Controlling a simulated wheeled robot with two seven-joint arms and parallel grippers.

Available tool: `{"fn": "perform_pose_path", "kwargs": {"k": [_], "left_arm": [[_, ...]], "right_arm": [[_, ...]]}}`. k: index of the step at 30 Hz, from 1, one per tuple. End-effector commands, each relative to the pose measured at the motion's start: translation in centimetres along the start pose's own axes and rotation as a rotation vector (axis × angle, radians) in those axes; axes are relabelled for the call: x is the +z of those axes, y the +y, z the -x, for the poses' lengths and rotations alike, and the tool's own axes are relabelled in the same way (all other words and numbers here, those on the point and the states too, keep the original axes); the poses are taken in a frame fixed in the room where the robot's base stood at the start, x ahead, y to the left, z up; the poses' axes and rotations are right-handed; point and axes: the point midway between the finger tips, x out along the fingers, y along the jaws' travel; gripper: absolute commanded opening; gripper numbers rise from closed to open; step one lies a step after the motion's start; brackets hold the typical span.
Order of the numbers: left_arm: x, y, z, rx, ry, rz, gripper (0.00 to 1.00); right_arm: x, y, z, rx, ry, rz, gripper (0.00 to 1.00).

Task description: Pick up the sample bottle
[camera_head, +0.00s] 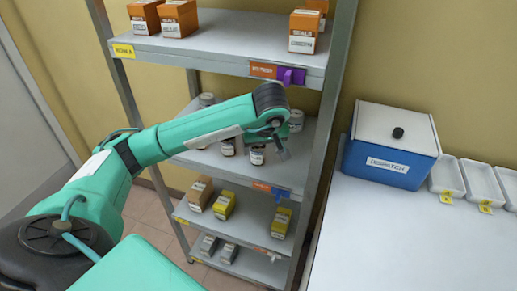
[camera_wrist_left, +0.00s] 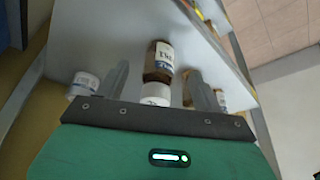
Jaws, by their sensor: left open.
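Several small bottles with white caps and white labels stand on the shelf's middle board. One brown bottle (camera_head: 257,156) stands near the front edge, just left of my left gripper (camera_head: 281,147); which bottle is the sample bottle I cannot tell for sure. In the left wrist view my left gripper (camera_wrist_left: 160,82) is open, and a brown bottle (camera_wrist_left: 159,60) with a white cap shows between its two fingers. No grip on it shows. Other bottles show beyond the fingers, a left one (camera_wrist_left: 84,84) and a partly hidden right one (camera_wrist_left: 220,100). My right gripper is not in view.
The grey shelf rack (camera_head: 325,130) has an upper board above my forearm with orange boxes (camera_head: 303,32). Lower boards hold yellow and brown boxes (camera_head: 224,205). At right, a white table (camera_head: 400,240) bears a blue dispatch box (camera_head: 390,160) and white trays (camera_head: 482,180).

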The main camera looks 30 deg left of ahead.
Motion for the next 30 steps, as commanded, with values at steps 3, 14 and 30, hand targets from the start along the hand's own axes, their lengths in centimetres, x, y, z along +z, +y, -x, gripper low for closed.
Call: {"fn": "perform_pose_path", "kwargs": {"k": [3, 14, 30], "left_arm": [[-1.6, -0.1, -0.5, -0.004, 0.000, 0.004, 0.68], [-3.0, -0.1, -3.9, -0.001, -0.002, 0.001, 0.68], [-3.0, 0.0, -4.2, 0.000, 0.000, 0.001, 0.21]], "right_arm": [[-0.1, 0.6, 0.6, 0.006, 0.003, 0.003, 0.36], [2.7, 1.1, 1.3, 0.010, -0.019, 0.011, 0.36], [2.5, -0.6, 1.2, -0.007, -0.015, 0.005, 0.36]]}}
